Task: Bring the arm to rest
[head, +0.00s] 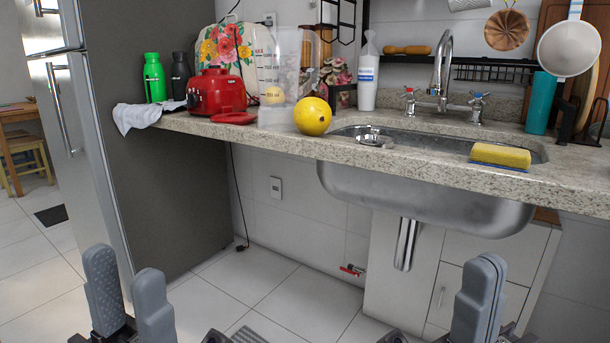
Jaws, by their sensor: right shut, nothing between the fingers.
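My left gripper (125,268) is at the lower left of the head view, low in front of the fridge. Its two grey fingers point up and stand apart, with nothing between them. My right gripper (483,268) is at the lower right, in front of the cabinet under the sink. Its fingers point up and are closed together, holding nothing. Both grippers are below the counter in the picture and appear clear of it. The rest of both arms is mostly out of view.
The granite counter (400,165) has a steel sink (430,190). A yellow sponge (500,156) lies at its front edge. A yellow fruit (312,116), a red appliance (215,92) and bottles stand left. The fridge (150,130) is at left. The tiled floor (285,295) is mostly clear.

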